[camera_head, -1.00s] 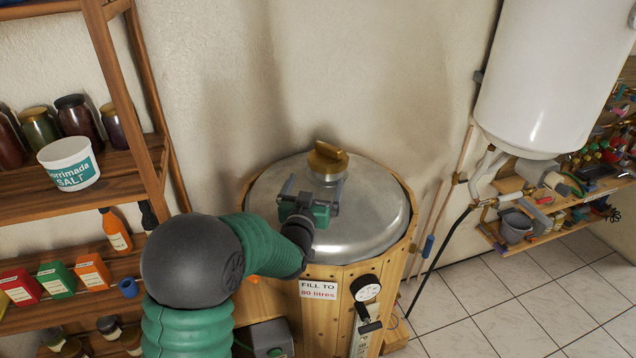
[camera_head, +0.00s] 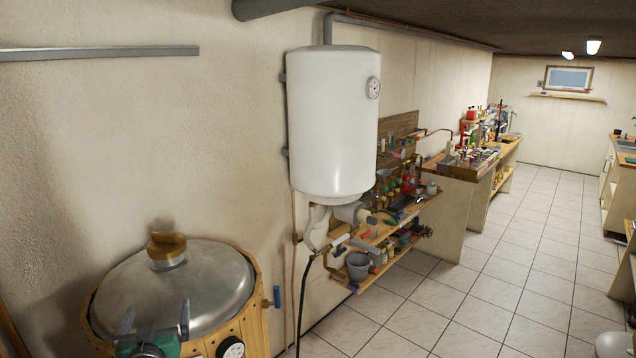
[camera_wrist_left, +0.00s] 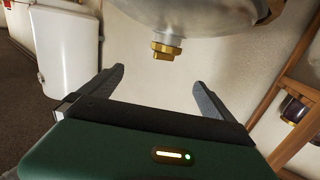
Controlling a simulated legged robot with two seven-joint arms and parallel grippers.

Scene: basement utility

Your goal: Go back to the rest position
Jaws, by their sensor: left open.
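My left gripper (camera_head: 155,325) is at the lower left of the head view, in front of the round metal lid (camera_head: 172,290). Its two fingers stand apart with nothing between them. The lid sits on a wooden barrel (camera_head: 252,325) and has a brass knob (camera_head: 167,245) on top. In the left wrist view, the fingers (camera_wrist_left: 155,95) are spread and empty, and the brass knob (camera_wrist_left: 165,50) shows beyond them, apart from them. My right gripper is not in view.
A white water heater (camera_head: 332,125) hangs on the wall, with pipes and a small shelf holding a grey bucket (camera_head: 358,266) below. Workbenches (camera_head: 450,190) line the wall farther back. The tiled floor (camera_head: 480,300) to the right is mostly clear. In the left wrist view, wooden shelving (camera_wrist_left: 295,85) holds jars.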

